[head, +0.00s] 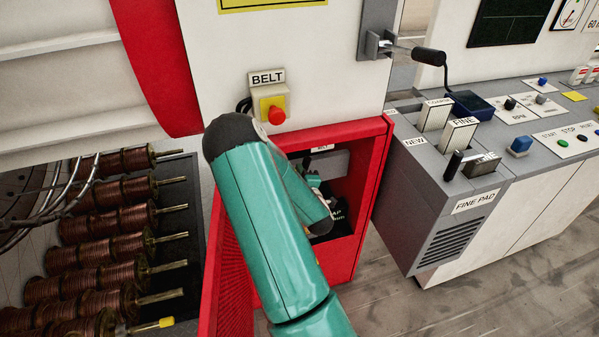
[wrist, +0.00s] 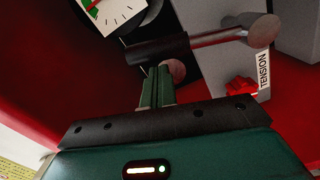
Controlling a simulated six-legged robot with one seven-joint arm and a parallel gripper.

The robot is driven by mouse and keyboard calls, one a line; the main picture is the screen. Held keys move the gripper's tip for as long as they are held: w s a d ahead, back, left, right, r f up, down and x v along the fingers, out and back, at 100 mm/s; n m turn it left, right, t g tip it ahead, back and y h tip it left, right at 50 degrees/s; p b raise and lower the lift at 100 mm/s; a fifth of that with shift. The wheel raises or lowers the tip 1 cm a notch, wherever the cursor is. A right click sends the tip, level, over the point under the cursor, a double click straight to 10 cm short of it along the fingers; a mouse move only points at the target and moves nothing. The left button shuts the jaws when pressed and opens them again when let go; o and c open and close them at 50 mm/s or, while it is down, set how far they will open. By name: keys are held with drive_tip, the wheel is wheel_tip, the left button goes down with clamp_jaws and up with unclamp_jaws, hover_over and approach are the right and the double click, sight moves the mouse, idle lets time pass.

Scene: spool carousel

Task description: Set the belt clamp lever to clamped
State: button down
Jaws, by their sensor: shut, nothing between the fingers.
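In the wrist view, a lever with a dark cylindrical grip (wrist: 158,49) and a metal shaft (wrist: 220,37) lies nearly level across the picture, its shaft running right to a rounded hub. I take it for the belt clamp lever; no label naming it is readable. My gripper (wrist: 157,85) is shut and empty, its green fingertips just below the grip in the picture. I cannot tell whether they touch it. A round dull-pink knob (wrist: 175,71) shows behind the fingertips. In the head view, my arm reaches into the open red cabinet (head: 376,190) and hides most of the inside.
A gauge (wrist: 108,14) and a red part beside the TENSION label (wrist: 264,70) are near the lever. Red cabinet walls close in around my gripper. In the head view, the BELT button (head: 276,114) is above the cabinet, copper spools (head: 100,278) left, a grey console (head: 432,215) right.

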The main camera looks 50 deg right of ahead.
drive_tip(key=shift+s+d, duration=0.1)
drive_tip(key=shift+d, duration=0.1)
drive_tip(key=shift+s+d+m, duration=0.1)
drive_tip(key=shift+d+m, duration=0.05)
drive_tip(key=shift+m, duration=0.25)
drive_tip(key=s+d+f+m, duration=0.4)
drive_tip(key=d+f+m, duration=0.4)
drive_tip(key=m, duration=0.5)
drive_tip(key=shift+s+d+f+m+y, duration=0.2)
drive_tip(key=shift+s+f+m+y, duration=0.1)
drive_tip(key=shift+f+m+y, duration=0.15)
idle(0.3)
